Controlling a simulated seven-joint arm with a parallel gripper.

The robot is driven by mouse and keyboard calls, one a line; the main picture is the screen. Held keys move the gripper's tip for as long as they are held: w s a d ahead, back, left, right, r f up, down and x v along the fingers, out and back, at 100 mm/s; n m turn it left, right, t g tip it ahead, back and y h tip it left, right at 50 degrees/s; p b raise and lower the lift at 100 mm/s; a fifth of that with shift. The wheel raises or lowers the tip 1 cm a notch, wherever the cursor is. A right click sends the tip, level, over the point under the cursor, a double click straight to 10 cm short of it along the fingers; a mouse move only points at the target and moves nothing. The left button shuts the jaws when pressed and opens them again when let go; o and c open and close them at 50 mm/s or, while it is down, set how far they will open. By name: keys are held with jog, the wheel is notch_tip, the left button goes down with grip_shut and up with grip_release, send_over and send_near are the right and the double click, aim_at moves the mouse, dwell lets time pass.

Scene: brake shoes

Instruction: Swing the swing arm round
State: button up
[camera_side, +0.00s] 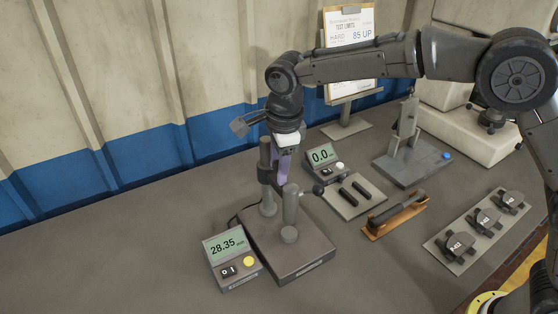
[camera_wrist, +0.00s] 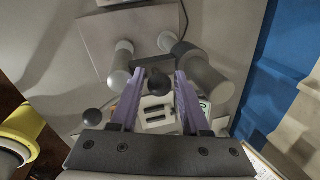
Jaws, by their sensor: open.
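A gauge stand with a dark square base (camera_side: 300,255) carries a taller post and a shorter grey post (camera_side: 290,212). A short dark bar, apparently the swing arm (camera_wrist: 153,61), shows in the wrist view with a round dark knob (camera_wrist: 158,84). My gripper (camera_wrist: 160,76) is open, pointing down, with one purple finger on either side of the knob. I cannot tell whether either finger touches it. In the side view my gripper (camera_side: 281,178) is beside the taller post, and the bar is largely hidden there.
A black ball lever (camera_side: 318,190) sticks out from the shorter post. A readout box showing 28.35 (camera_side: 231,255) stands at the stand's left. Another readout (camera_side: 322,158), a slotted plate (camera_side: 354,198), an orange-brown holder (camera_side: 396,216) and a plate of labelled blocks (camera_side: 476,230) lie rightward. The front-left bench is clear.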

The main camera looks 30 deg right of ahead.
notch_tip(320, 180, up, 14)
jog(key=s, duration=0.2)
jog(key=shift+s+a+f, duration=0.15)
jog(key=shift+s+a, duration=0.15)
